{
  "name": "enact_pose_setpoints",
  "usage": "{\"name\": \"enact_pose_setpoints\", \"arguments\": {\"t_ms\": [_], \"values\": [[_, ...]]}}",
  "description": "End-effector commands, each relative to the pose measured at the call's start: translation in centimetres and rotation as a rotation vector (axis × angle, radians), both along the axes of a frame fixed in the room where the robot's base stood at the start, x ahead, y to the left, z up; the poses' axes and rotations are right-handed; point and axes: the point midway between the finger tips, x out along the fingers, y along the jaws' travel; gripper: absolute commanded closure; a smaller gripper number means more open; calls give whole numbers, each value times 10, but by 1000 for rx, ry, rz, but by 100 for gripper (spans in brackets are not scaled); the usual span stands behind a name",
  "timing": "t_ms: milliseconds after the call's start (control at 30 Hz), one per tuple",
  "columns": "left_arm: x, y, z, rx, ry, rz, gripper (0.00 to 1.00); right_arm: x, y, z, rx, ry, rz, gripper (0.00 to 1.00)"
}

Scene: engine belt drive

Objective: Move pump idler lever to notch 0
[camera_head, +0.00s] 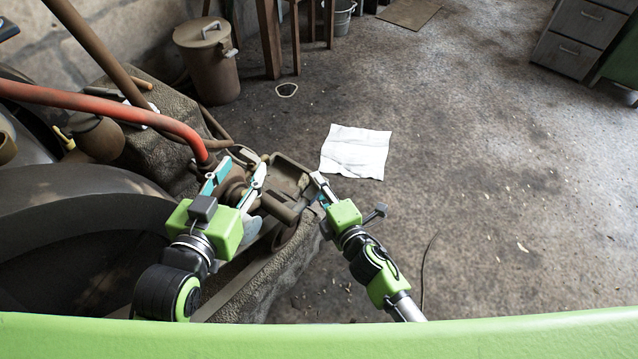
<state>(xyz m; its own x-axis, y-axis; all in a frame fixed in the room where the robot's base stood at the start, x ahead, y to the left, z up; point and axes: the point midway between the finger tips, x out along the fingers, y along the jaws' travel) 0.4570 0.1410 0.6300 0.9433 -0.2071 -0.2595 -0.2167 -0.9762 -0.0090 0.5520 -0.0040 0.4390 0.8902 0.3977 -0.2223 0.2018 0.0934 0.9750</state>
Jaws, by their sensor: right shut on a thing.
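The brown engine assembly (285,176) is at the centre-left, with a bracket-like tray and a cylindrical stub (279,208) between my grippers. My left gripper (243,166) is open over the engine parts, its two fingers spread around or above a dark round part; I cannot tell if they touch it. My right gripper (319,183) is at the right edge of the assembly, shut on a small part there. That part looks like the pump idler lever, but the fingers mostly hide it. The notches and their numbers are too small to make out.
A red-orange hose (105,101) and a brown pipe (92,45) run along the left. A large grey curved body (75,195) fills the lower left. A lidded bin (207,65), white cloth (356,151) and drawers (580,40) stand or lie beyond. Floor at right is mostly clear.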

Motion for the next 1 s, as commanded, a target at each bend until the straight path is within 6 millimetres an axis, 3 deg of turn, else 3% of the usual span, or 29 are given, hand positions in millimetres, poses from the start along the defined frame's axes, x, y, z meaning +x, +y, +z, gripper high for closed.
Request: {"name": "enact_pose_setpoints", "arguments": {"t_ms": [167, 200, 267, 667, 1000], "values": [[0, 0, 0, 0, -1, 0, 60, 0, 0, -2, 5, 5, -4, 100], [0, 0, 0, 0, -2, 0, 60, 0, 0, -2, 5, 5, -4, 71], [0, 0, 0, 0, -2, 0, 60, 0, 0, -2, 5, 5, -4, 62], [0, 0, 0, -1, -3, -1, 60, -5, -3, -1, 1, 4, -2, 62], [0, 0, 0, -1, -3, -1, 60, -63, -28, 13, 2, 6, -2, 62]]}}
